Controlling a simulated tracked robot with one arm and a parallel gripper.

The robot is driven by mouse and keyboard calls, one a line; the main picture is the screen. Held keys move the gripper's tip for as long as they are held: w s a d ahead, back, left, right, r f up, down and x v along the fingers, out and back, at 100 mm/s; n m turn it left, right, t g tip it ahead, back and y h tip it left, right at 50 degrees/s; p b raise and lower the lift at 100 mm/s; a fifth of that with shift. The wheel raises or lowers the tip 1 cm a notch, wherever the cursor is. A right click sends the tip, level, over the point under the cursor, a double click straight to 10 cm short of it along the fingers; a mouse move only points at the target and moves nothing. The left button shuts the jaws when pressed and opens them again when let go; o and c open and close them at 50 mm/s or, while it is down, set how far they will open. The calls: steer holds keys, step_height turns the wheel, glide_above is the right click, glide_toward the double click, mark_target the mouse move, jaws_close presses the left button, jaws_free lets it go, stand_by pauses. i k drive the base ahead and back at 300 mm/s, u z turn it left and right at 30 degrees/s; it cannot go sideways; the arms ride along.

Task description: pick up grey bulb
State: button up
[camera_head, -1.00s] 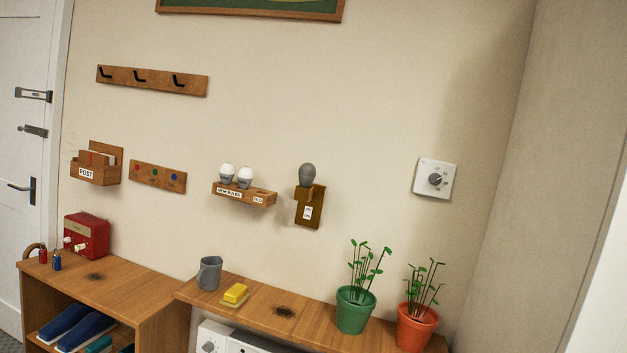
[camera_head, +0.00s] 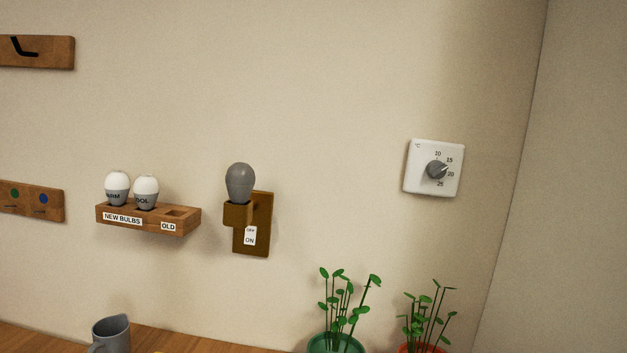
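The grey bulb (camera_head: 240,182) stands upright in a brown wooden wall holder (camera_head: 262,225), near the middle left of the view. A white switch label (camera_head: 250,236) reading OFF and ON is on the front of the holder. My gripper does not show in the view, so its state and its distance from the bulb cannot be seen.
Left of the bulb, a wooden wall rack (camera_head: 150,220) marked NEW BULBS and OLD holds two white bulbs; its OLD slot looks empty. A thermostat (camera_head: 434,168) is on the wall at right. A grey mug (camera_head: 111,336) and two potted plants (camera_head: 345,300) stand below.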

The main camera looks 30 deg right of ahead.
mark_target(240, 178)
steer(key=z, duration=0.1)
steer(key=i, duration=0.95)
steer(key=u, duration=0.15)
